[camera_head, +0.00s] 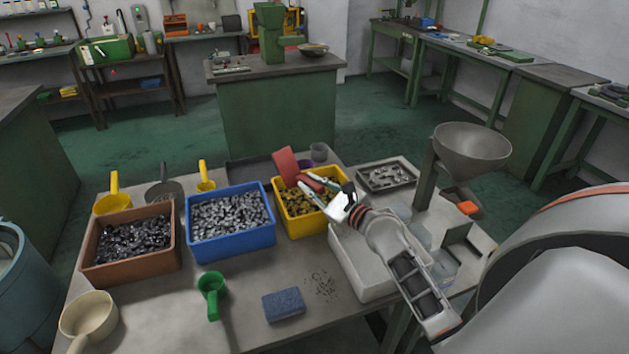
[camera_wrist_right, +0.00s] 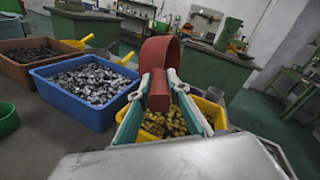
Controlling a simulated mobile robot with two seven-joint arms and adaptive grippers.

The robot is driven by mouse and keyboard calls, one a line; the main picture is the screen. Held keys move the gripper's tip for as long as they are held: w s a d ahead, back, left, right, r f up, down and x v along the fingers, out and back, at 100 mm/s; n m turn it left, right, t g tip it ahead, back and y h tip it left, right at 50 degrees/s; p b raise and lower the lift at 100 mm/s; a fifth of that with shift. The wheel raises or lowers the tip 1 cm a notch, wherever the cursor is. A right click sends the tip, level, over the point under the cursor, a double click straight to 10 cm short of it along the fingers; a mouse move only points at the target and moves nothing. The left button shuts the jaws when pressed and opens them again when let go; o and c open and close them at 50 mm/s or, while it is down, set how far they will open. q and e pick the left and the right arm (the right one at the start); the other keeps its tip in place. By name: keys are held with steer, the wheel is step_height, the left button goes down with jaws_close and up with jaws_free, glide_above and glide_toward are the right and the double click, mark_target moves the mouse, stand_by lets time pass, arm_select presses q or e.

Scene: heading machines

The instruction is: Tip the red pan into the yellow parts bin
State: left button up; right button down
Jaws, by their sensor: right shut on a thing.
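The red pan (camera_head: 287,164) is held tilted over the yellow parts bin (camera_head: 303,227), its bowl up at the bin's far left side. My right gripper (camera_head: 325,184) is shut on the red pan's handle, above the bin. In the right wrist view the pan (camera_wrist_right: 160,52) stands steeply on edge, with its handle between the fingers (camera_wrist_right: 160,92). The yellow bin (camera_wrist_right: 217,116) lies below and holds brass-coloured small parts (camera_wrist_right: 165,122). The inside of the pan is hidden, so I cannot tell what is in it. My left gripper is not in view.
A blue bin (camera_head: 232,243) and a brown bin (camera_head: 130,265) of metal parts stand left of the yellow bin. A white tub (camera_head: 362,284) and a funnel on a stand (camera_head: 472,150) are to the right. A green scoop (camera_head: 211,288) and blue sponge (camera_head: 284,304) lie in front.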

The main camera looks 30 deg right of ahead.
steer(key=shift+w+a+r+n+g+p, duration=0.2)
steer(key=shift+a+r+n+p, duration=0.15)
steer(key=shift+n, duration=0.2)
steer(key=shift+w+a+r+n+g+p, duration=0.1)
steer(key=shift+a+r+n+g+p, duration=0.2)
steer(key=shift+n, duration=0.25)
steer(key=shift+w+a+n+g+h, duration=0.1)
steer(key=shift+a+n+g+h, duration=0.2)
steer(key=shift+a+n, duration=0.4)
steer(key=n, duration=0.1)
steer(key=a+n+g+h, duration=0.1)
steer(key=shift+w+n, duration=0.2)
steer(key=shift+n, duration=0.1)
steer(key=shift+w+a+f+n+g+h, duration=0.2)
steer(key=shift+a+n+g+h, duration=0.3)
steer(key=shift+n, duration=0.4)
steer(key=shift+a+r+n+h, duration=0.2)
steer(key=shift+n+h, duration=0.1)
steer(key=shift+n, duration=0.1)
steer(key=shift+a+r+n+g+h, duration=0.1)
steer(key=shift+r+n+g+h, duration=0.2)
steer(key=shift+r+n+h, duration=0.4)
steer(key=shift+a+f, duration=0.1)
steer(key=shift+a, duration=0.05)
